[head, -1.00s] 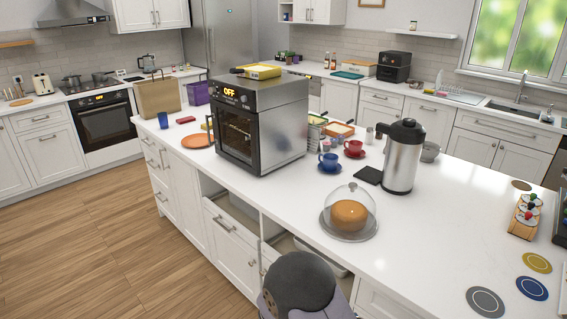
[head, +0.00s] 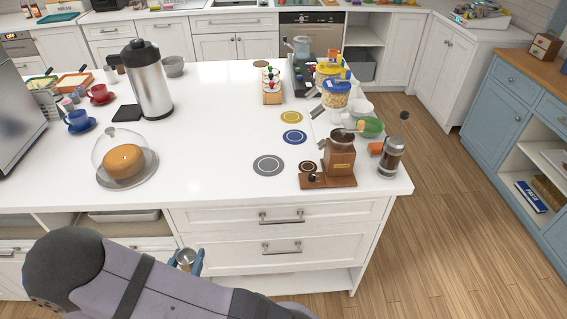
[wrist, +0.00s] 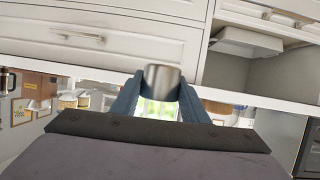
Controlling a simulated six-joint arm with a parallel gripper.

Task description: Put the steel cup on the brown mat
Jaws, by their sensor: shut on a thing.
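The steel cup (head: 186,259) is small and shiny, held between the blue fingers of my gripper (head: 186,262). In the wrist view the cup (wrist: 161,77) sits between the fingertips of my gripper (wrist: 158,92). My gripper is shut on it, out in front of the white drawers and below the island top. A dark brown round mat (head: 307,167) with a pale ring lies on the island, left of the coffee grinder and right of the grey mat. The grinder's wooden base is close by it.
A grey mat (head: 268,165), blue mat (head: 294,136) and yellow mat (head: 291,117) lie nearby. The coffee grinder (head: 339,157) and a French press (head: 391,157) stand at right. A domed cake (head: 125,161) is at left. The counter between is clear.

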